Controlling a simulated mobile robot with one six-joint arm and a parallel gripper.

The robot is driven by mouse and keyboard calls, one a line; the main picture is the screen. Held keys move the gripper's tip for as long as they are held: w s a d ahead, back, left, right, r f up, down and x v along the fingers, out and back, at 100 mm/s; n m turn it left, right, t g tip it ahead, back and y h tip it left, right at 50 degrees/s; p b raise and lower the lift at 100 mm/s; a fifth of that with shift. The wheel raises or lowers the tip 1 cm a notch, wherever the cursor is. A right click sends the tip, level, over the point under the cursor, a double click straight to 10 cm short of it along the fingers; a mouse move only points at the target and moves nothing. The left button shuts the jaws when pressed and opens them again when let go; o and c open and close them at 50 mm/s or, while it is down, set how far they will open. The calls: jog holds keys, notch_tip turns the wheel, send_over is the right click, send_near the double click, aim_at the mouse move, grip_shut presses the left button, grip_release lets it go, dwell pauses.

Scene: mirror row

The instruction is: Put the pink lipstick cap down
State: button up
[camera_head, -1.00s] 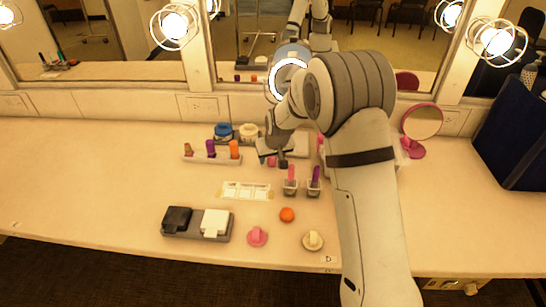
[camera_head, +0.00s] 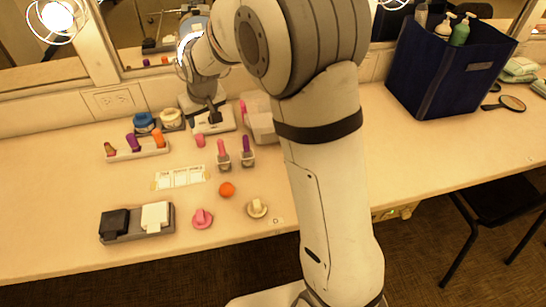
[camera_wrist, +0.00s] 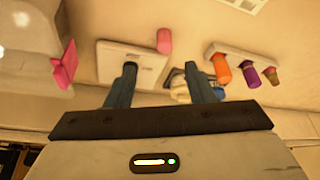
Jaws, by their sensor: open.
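The pink lipstick cap (camera_head: 200,141) stands upright on the counter, in front of a pale flat plate (camera_head: 228,122). It also shows in the wrist view (camera_wrist: 164,40), beyond the fingertips and by the plate's edge. My gripper (camera_head: 214,117) is behind and a little right of the cap in the head view, above the plate. In the wrist view my gripper (camera_wrist: 161,88) has its two fingers wide apart with nothing held between them. The cap is clear of both fingers.
A rack (camera_head: 152,150) of colored lipsticks stands left of the cap. Two small cups with a pink and a purple stick (camera_head: 246,146) stand to its right. A labelled strip (camera_head: 181,178), orange ball (camera_head: 227,189) and pink knob-like item (camera_head: 202,219) lie nearer.

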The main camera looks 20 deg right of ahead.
jog(key=s+d+r+m, duration=0.1)
jog(key=s+d, duration=0.4)
jog(key=s, duration=0.5)
jog(key=s+d+r+m+g+h, duration=0.1)
jog(key=s+d+r, duration=0.1)
jog(key=s+d, duration=0.4)
jog(key=s+d+r+m, duration=0.1)
jog(key=s+d, duration=0.4)
jog(key=s, duration=0.8)
jog(key=shift+s+d+r+m+g+h, duration=0.2)
jog(key=shift+s+r+m+g+h, duration=0.1)
jog(key=shift+s+r+m+g, duration=0.15)
jog(key=shift+w, duration=0.1)
jog(key=p+v, duration=0.4)
jog(key=shift+w+r, duration=0.2)
jog(key=shift+w, duration=0.1)
jog(key=shift+c, duration=0.4)
